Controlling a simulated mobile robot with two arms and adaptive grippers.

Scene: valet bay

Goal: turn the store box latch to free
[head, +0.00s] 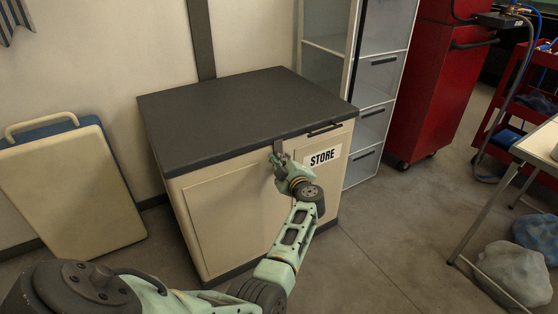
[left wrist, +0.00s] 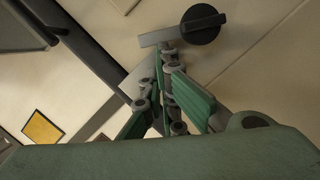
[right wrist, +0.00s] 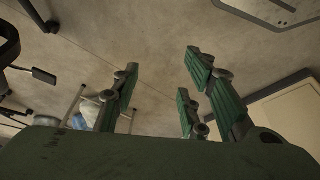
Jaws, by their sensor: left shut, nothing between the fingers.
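The store box (head: 225,215) is a beige cabinet with a dark top and a STORE label (head: 322,158) on its front. My left gripper (head: 276,157) is at the box's upper front, left of the label. In the left wrist view a round dark knob with a bar across it (left wrist: 203,24) has a grey lever (left wrist: 158,38) reaching left; it looks like the latch. The shut left fingers (left wrist: 167,54) are empty, at or very near the lever; contact is unclear. My right gripper (right wrist: 158,78) is open and empty over bare floor, outside the head view.
A dark handle (head: 324,130) sits under the lid's front edge. A cream board (head: 70,195) leans on the wall at left.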

